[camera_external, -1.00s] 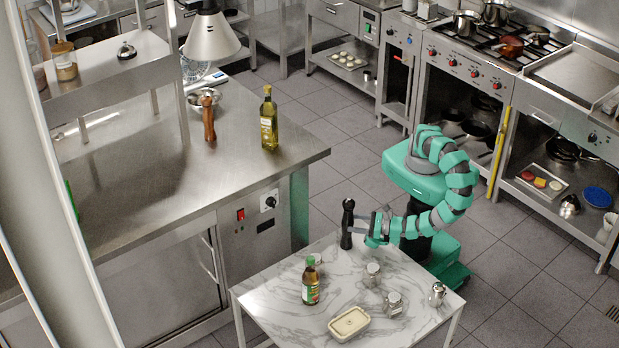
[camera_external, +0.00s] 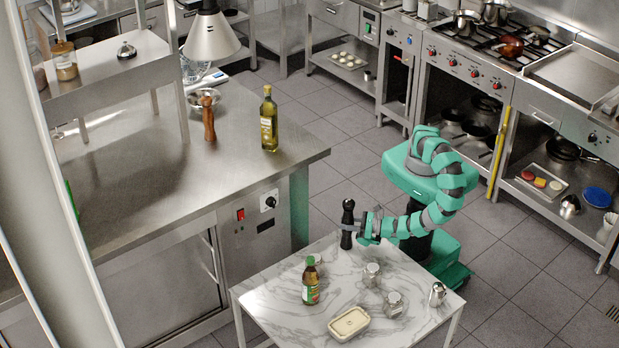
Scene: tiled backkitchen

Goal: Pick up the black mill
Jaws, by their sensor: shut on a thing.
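The black mill (camera_external: 347,225) stands upright at the back edge of the marble-topped table (camera_external: 262,293). My gripper (camera_external: 353,226) reaches in from the right at about the middle of the mill's height and is shut on it. My green arm comes from the base on the far right side of the table. The finger tips are small and partly hidden by the mill. I cannot tell whether the mill's foot touches the table top.
On the table are a sauce bottle (camera_external: 311,282), glass jars (camera_external: 373,274), a small metal pot (camera_external: 437,293) and a cream dish (camera_external: 349,323). A steel counter at left holds a wooden mill (camera_external: 208,118) and an oil bottle (camera_external: 269,120). The table's left front is clear.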

